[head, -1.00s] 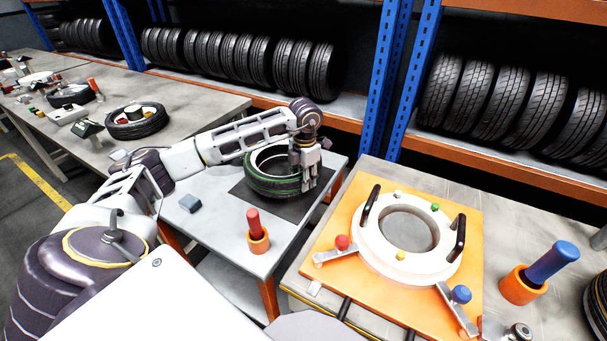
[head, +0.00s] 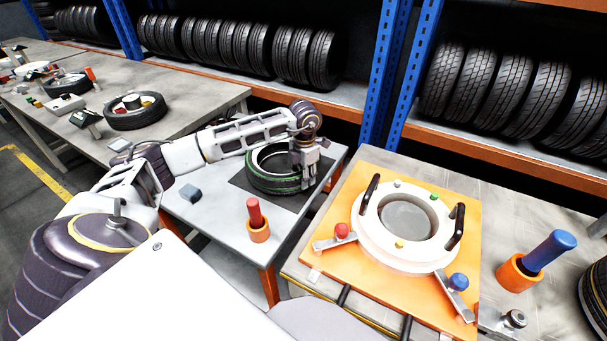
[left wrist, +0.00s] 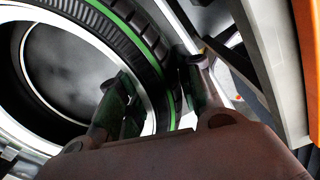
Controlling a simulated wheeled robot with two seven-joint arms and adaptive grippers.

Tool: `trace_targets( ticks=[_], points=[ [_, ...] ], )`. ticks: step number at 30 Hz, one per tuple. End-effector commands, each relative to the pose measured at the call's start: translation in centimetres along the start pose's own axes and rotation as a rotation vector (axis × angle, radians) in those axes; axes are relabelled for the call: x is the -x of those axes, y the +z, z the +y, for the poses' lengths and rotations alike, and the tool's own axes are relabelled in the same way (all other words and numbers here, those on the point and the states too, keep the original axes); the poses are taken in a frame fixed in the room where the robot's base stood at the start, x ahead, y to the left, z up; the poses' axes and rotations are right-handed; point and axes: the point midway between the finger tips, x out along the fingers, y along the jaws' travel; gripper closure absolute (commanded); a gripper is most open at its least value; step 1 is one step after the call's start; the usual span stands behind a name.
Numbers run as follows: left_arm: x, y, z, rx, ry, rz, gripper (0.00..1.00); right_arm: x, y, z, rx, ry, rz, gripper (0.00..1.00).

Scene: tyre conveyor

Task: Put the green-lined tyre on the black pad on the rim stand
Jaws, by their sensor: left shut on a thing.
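The green-lined tyre (head: 268,181) lies flat on the black pad (head: 240,184) on the grey table. My left gripper (head: 305,182) points down at the tyre's right side and is shut on its wall. In the left wrist view the tyre (left wrist: 150,45) shows its green lines, with one finger inside the ring and one outside (left wrist: 165,110). The rim stand (head: 372,237) is the white ring with black handles on the orange board, to the right. My right gripper is not in view.
A red-handled tool (head: 256,222) in an orange holder stands at the grey table's front. A blue-handled tool (head: 545,254) in an orange holder stands right of the board. Racks of tyres (head: 490,90) line the back.

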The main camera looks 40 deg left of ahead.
Motion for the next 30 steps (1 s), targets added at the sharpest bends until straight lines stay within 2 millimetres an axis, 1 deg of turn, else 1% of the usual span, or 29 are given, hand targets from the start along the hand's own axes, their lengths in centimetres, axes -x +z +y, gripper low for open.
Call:
trace_targets(
  ticks=[4, 5, 9, 10, 17, 23, 26, 30],
  points=[
    [0.2, 0.1, 0.1, 0.001, 0.003, -0.004, 1.00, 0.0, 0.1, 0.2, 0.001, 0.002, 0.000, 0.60],
    [0.0, 0.0, 0.0, 0.000, 0.000, 0.000, 0.64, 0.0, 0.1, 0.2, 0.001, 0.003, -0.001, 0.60],
    [0.0, 0.0, 0.0, 0.000, 0.000, 0.000, 0.46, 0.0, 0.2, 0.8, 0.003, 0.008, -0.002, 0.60],
    [0.0, 0.0, 0.0, 0.000, 0.000, 0.000, 0.43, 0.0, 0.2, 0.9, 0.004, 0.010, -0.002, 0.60],
    [0.1, 0.0, 0.0, 0.001, 0.000, 0.000, 0.43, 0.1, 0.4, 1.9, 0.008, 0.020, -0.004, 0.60],
    [0.3, 0.0, 0.0, 0.001, 0.001, 0.000, 0.43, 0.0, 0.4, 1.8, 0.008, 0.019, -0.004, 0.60],
    [0.9, 0.0, 0.1, 0.001, 0.001, -0.001, 0.43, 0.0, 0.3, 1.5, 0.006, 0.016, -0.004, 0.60],
    [2.2, 0.1, 0.1, 0.001, 0.002, -0.002, 0.43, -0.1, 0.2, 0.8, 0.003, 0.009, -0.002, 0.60]
  ],
)
